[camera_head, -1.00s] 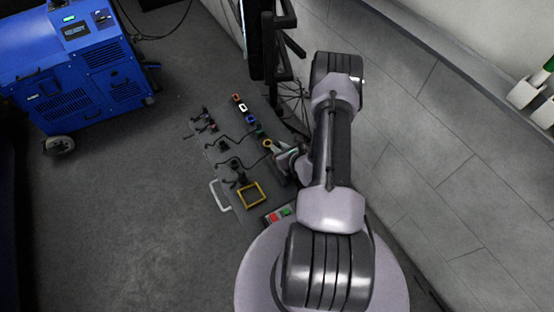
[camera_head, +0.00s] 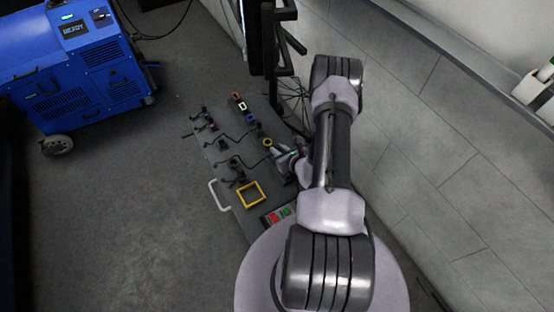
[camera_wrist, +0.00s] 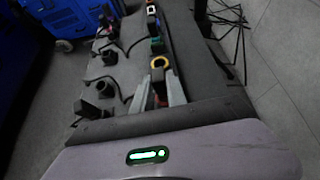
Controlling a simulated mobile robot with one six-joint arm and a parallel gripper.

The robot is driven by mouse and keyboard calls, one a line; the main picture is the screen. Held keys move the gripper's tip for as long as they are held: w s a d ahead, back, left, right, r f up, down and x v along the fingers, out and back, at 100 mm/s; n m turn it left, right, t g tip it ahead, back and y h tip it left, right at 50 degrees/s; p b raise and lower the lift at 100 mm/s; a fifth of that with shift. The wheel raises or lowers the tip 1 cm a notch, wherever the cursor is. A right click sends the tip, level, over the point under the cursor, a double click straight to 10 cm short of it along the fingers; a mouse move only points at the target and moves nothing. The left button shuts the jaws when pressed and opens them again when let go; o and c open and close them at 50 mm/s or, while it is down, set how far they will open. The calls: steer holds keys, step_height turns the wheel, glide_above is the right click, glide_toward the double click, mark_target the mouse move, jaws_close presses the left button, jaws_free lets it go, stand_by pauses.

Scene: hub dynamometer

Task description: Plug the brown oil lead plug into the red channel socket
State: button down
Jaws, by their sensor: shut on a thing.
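My gripper (camera_wrist: 160,92) is shut on a small dark brown plug (camera_wrist: 158,76), mostly hidden between the fingers. In the head view my gripper (camera_head: 284,157) is over the right side of the grey panel, at the near end of a row of coloured sockets. A yellow ring (camera_wrist: 160,61) lies just beyond the fingertips.
White (camera_head: 242,106), blue (camera_head: 251,118) and green sockets (camera_head: 259,130) lie between. Several dark plugs with leads stand on the panel's left side (camera_head: 222,145). A yellow frame (camera_head: 251,194) is nearer. A dark stand (camera_head: 282,40) rises behind the panel; a wall is at right.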

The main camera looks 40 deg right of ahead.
steer(key=shift+f+b, duration=0.3)
steer(key=shift+f, duration=0.15)
steer(key=c, duration=1.3)
jaws_free()
steer(key=shift+r, duration=0.1)
steer(key=shift+o, duration=0.2)
steer(key=p+v, duration=0.6)
steer(key=v, duration=1.1)
steer(key=shift+s+p, duration=0.25)
steer(key=shift+p, duration=0.15)
